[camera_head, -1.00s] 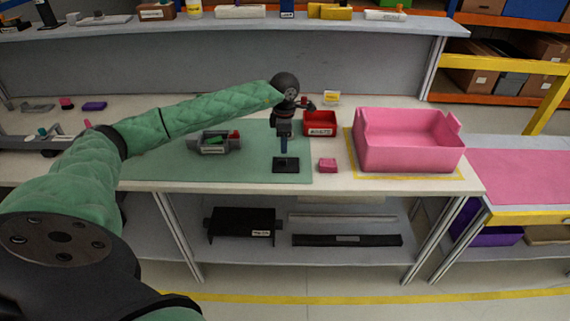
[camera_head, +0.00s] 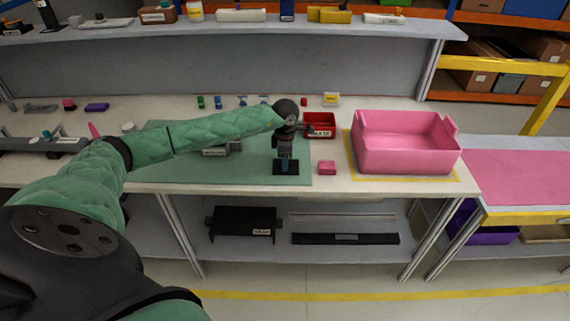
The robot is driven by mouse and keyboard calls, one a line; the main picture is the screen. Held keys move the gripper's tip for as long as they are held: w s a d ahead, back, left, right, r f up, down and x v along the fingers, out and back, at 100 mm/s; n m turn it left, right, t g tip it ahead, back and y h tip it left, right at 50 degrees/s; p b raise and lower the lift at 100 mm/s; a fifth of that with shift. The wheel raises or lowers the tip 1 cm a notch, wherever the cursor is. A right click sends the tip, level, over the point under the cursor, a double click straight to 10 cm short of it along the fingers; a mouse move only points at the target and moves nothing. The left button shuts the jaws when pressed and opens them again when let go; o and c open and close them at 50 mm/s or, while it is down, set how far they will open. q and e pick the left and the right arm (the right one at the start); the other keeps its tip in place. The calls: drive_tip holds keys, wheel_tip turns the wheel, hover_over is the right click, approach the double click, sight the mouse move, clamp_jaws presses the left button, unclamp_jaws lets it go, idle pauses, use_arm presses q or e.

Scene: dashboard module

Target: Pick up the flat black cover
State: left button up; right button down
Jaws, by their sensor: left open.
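The flat black cover (camera_head: 286,168) lies on the green mat (camera_head: 180,172), near the mat's right front corner. My left gripper (camera_head: 286,160) points straight down right over the cover, its fingertips at or just above the middle of it. The jaws are open, but the fingers are small here, and I cannot tell whether they touch the cover. My right gripper is not in view.
A pink block (camera_head: 327,167) sits close to the right of the cover. A red bin (camera_head: 320,126) stands behind it, and a large pink bin (camera_head: 405,150) stands further right. A grey module (camera_head: 221,148) on the mat is partly hidden by my left arm.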

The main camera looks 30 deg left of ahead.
use_arm(q)
drive_tip(key=shift+f, duration=0.15)
drive_tip(key=shift+c, duration=0.4)
clamp_jaws()
